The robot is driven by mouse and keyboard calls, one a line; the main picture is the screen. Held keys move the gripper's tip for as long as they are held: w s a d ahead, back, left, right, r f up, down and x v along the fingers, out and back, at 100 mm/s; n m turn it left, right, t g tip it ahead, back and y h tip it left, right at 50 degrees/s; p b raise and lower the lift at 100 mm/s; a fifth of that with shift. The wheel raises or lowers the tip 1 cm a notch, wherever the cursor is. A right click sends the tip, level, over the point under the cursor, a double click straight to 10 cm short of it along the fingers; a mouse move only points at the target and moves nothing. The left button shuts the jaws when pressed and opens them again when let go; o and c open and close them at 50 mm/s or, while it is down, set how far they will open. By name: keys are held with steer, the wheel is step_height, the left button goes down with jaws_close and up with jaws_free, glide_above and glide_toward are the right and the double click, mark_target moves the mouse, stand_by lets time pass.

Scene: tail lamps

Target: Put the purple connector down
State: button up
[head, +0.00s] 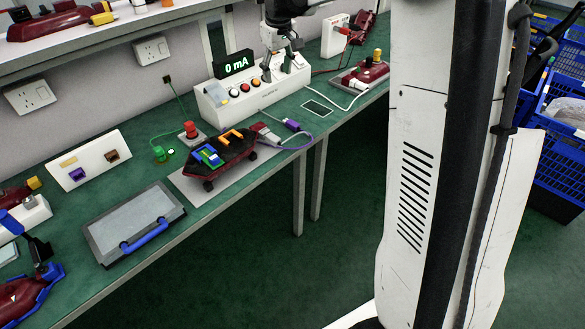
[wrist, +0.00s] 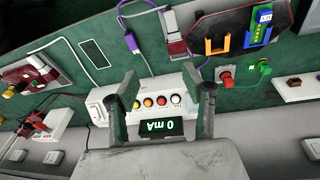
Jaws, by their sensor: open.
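The purple connector (head: 292,124) lies on the green bench top at the end of a purple cable, beside the outlined dark rectangle (head: 317,107). It also shows in the wrist view (wrist: 131,42), near the top and apart from my fingers. My gripper (head: 281,67) is open and empty, over the white test box (head: 250,100) behind the connector. In the wrist view the open fingers (wrist: 168,88) span the box's row of coloured buttons and its display reading 0 mA.
A dark tail lamp (head: 238,148) with blue and orange clips sits on a grey plate left of the connector. A red emergency button (head: 190,129) stands behind it. A white cable and another red lamp (head: 365,72) lie to the right.

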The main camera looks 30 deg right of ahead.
steer(key=s+a+r+m+t, duration=0.15)
steer(key=s+a, duration=0.25)
steer(key=s, duration=0.5)
steer(key=s+a+r+t, duration=0.1)
steer(key=s+a+r, duration=0.25)
steer(key=s, duration=0.45)
steer(key=s+a+f+t, duration=0.1)
steer(key=s+a+f, duration=0.1)
steer(key=s, duration=0.7)
steer(key=s+a+f+m+t, duration=0.1)
steer(key=s+a+f, duration=0.2)
steer(key=s+f, duration=0.2)
steer(key=s, duration=0.3)
steer(key=shift+s+a, duration=0.3)
steer(key=shift+s, duration=0.1)
